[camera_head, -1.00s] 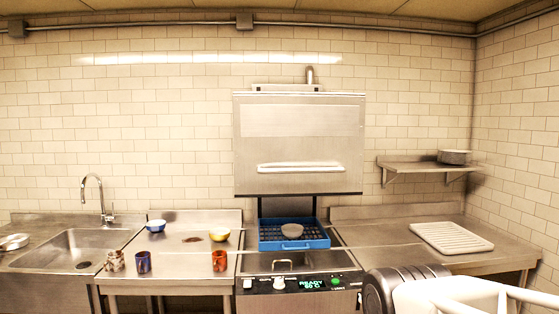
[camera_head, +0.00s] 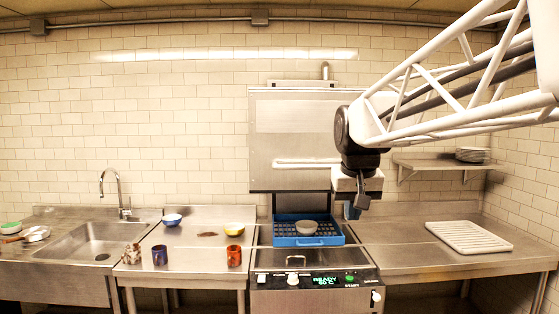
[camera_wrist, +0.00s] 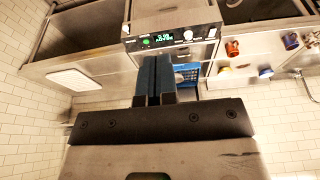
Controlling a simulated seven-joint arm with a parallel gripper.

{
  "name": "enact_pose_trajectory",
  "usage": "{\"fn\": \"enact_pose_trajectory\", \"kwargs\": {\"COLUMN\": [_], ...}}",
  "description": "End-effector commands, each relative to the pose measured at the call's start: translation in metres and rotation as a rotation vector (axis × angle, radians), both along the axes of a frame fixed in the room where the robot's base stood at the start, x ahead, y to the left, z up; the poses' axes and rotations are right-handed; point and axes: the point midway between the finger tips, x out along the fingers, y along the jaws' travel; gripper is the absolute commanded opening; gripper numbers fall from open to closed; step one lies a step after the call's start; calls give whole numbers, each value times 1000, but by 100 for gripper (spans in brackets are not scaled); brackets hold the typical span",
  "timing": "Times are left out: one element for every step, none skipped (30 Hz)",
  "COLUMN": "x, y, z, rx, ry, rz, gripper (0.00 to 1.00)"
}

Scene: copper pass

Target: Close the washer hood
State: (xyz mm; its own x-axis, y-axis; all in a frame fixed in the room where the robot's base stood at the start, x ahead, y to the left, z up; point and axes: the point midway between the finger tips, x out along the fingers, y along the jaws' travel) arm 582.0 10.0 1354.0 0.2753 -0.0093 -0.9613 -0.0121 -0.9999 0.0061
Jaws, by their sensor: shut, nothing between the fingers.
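The washer hood (camera_head: 280,130) is a steel box raised above the washer, with a long pale handle (camera_head: 300,164) across its lower front. Under it a blue rack (camera_head: 283,240) holding a grey bowl (camera_head: 307,227) sits on the washer bed, in plain view. The washer front has a lit green display (camera_head: 323,281). My gripper (camera_head: 355,208) is in front of the hood's right lower side, below the handle's level, with nothing in it. In the wrist view its two dark fingers (camera_wrist: 153,80) are together, and the blue rack (camera_wrist: 187,76) shows beside them.
A sink (camera_head: 95,240) and a counter with bowls and mugs, including an orange mug (camera_head: 234,256), lie to the left. A white ribbed board (camera_head: 468,237) lies on the right counter. A wall shelf (camera_head: 433,164) holds grey dishes (camera_head: 472,154).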

Motion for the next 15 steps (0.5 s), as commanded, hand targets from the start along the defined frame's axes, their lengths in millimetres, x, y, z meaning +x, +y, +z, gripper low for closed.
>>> {"fn": "enact_pose_trajectory", "kwargs": {"x": [14, 21, 32, 39, 47, 56, 63, 71, 81, 88, 95, 105, 112, 119, 129], "y": [1, 2, 3, 3, 4, 5, 6, 7, 8, 8, 9, 10, 11, 12, 13], "z": [8, 12, 18, 23, 27, 33, 37, 41, 48, 51, 56, 60, 64, 68, 72], "rx": [0, 0, 0, -1, -1, 0, 0, 0, 0, 0, 0, 0, 0, 0, 0], "ry": [-1, -2, -4, -6, -7, -8, -10, -11, -14, -15, -17, -17, -18, -19, -21], "rz": [1, 1, 1, 2, 2, 2, 2, 3, 3, 3, 4, 4, 4, 4, 5], "gripper": [0, 0, 0, 0, 0, 0, 0, 0, 0, 0, 0, 0, 0, 0, 0]}}
